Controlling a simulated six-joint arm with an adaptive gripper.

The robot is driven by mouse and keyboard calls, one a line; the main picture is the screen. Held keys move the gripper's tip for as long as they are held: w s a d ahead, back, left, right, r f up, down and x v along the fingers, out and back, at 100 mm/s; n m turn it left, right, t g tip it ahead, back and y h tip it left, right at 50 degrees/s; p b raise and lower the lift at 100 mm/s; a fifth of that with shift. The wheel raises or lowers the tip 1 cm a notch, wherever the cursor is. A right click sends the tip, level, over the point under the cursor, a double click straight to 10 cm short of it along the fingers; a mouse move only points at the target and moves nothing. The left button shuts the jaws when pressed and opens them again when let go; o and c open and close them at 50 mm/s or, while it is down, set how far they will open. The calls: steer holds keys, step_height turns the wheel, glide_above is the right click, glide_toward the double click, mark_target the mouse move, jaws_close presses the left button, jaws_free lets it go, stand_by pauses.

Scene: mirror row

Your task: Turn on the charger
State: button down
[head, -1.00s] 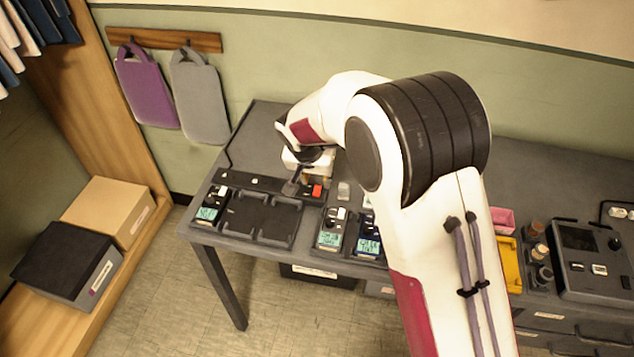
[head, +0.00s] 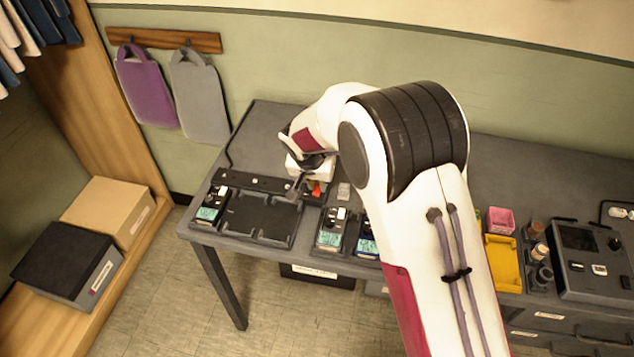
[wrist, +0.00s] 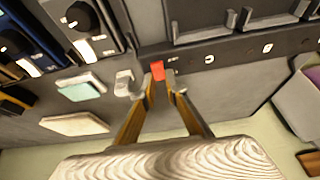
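The charger (head: 268,217) is a dark dock with empty bays on the left part of the desk. A bar with small lit marks runs along its back. A red switch (wrist: 157,70) is at one end of that bar, and it shows partly covered in the head view (head: 315,189). My gripper (wrist: 163,88) points at the switch, its two fingers a narrow gap apart. The fingertips look very close to the red switch; I cannot tell whether they touch it. Nothing is held between them. In the head view my arm's wrist hides most of the gripper.
A small light-grey block (head: 344,191) stands just right of the switch. Handheld meters (head: 331,235) stand beside the dock, one more at its left (head: 210,205). A yellow tray (head: 503,262) and a pink box (head: 500,220) are farther right. The desk behind the dock is clear.

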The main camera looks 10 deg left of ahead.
steer(key=shift+w+d+g, duration=0.1)
steer(key=shift+w+g, duration=0.15)
steer(key=shift+g, duration=0.05)
steer(key=shift+w+g, duration=0.3)
steer(key=shift+g, duration=1)
steer(key=c, duration=2)
jaws_free()
steer(key=shift+c, duration=0.2)
steer(key=shift+s+t, duration=0.3)
steer(key=shift+t, duration=0.5)
steer(key=shift+s+t, duration=0.25)
steer(key=shift+t, duration=0.55)
